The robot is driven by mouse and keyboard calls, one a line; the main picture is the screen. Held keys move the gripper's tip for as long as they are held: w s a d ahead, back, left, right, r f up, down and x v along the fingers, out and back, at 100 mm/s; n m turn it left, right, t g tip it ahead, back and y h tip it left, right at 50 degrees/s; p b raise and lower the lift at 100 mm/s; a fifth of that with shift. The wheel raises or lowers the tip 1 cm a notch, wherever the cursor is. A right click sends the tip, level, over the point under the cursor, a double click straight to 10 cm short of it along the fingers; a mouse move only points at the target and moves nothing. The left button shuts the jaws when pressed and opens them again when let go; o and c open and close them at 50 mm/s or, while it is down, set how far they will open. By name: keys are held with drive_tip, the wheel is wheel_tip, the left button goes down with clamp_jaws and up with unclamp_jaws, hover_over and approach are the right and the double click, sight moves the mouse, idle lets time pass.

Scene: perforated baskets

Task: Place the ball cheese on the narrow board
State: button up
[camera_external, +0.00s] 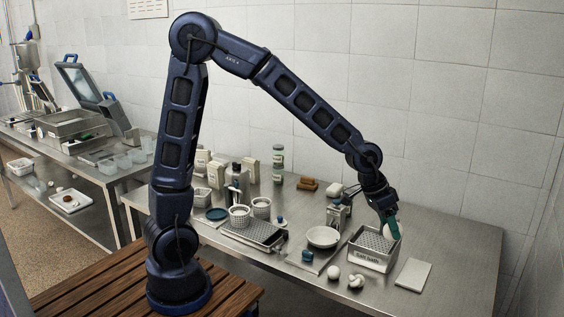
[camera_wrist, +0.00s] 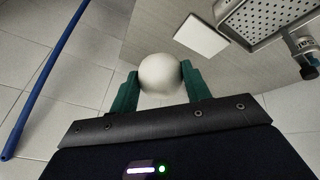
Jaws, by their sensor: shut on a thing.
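My gripper (camera_external: 389,222) has green fingers shut on the ball cheese (camera_external: 391,231), a smooth white ball. In the wrist view the ball cheese (camera_wrist: 160,74) sits between the two fingertips of my gripper (camera_wrist: 160,78). In the external view it appears over the far right part of the metal salt bath container; its exact height is hard to tell. A flat white board (camera_external: 413,274), bare on top, lies right of that container; it also shows in the wrist view (camera_wrist: 201,34), above and right of the ball. I cannot tell for certain that it is the narrow board.
The salt bath container (camera_external: 368,265) has a perforated insert. Several white balls, such as one (camera_external: 333,271), lie in front of it. The right end is clear.

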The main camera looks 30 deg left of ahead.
drive_tip(key=w+d+r+m+g, duration=0.1)
drive_tip(key=w+d+m, duration=0.15)
drive_tip(key=w, duration=0.45)
drive_tip(key=w+d+m+g, duration=0.1)
drive_tip(key=w+d+m, duration=0.15)
drive_tip(key=w, duration=0.35)
approach(417, 274)
drive_tip(key=x, duration=0.5)
drive_tip(key=shift+d, duration=0.1)
drive_tip(key=shift+f, duration=0.15)
drive_tip(key=o, duration=1)
